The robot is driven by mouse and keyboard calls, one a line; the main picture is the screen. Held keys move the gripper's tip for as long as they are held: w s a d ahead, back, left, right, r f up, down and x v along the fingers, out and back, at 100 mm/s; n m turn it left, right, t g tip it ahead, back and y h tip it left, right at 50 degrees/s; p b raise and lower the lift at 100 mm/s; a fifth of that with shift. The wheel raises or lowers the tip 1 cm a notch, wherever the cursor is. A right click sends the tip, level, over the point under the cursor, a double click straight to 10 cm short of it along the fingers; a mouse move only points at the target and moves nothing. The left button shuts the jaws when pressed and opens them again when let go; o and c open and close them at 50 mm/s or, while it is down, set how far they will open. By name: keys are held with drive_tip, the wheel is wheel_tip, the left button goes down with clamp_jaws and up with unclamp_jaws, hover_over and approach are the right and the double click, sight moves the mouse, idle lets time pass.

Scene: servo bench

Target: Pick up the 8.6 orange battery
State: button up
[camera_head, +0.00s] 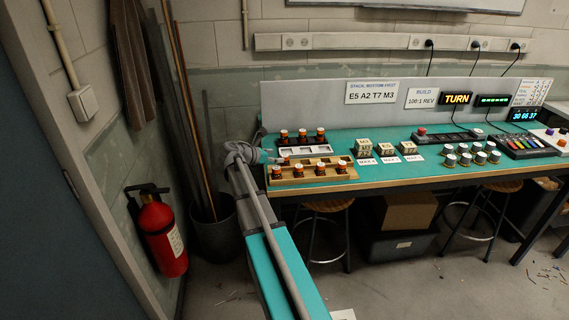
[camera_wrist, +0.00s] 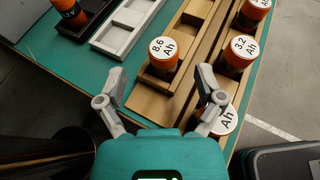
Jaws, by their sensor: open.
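The 8.6 battery (camera_wrist: 163,55) shows in the wrist view with a white top marked "8.6 Ah" and an orange and dark body. It stands upright in the back row of a wooden tray (camera_wrist: 192,38). My gripper (camera_wrist: 161,80) is open and empty. Its fingers are spread to the left and right of the battery's near side, and the battery lies ahead of them, apart from both. In the head view my gripper (camera_head: 266,156) is at the bench's left end, close to a battery that is probably the same one; its label is unreadable there.
The 3.2 battery (camera_wrist: 241,52) stands to the right in the front row. Another battery (camera_wrist: 222,118) is partly hidden under my right finger. An empty-looking white tray (camera_wrist: 125,22) and a black tray (camera_wrist: 90,18) with batteries lie to the left. A fire extinguisher (camera_head: 163,237) hangs left.

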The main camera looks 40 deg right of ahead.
sight(282, 156)
drive_tip(key=shift+b+x, duration=0.75)
drive_tip(key=shift+x, duration=1.6)
drive_tip(key=shift+s, duration=0.2)
clamp_jaws()
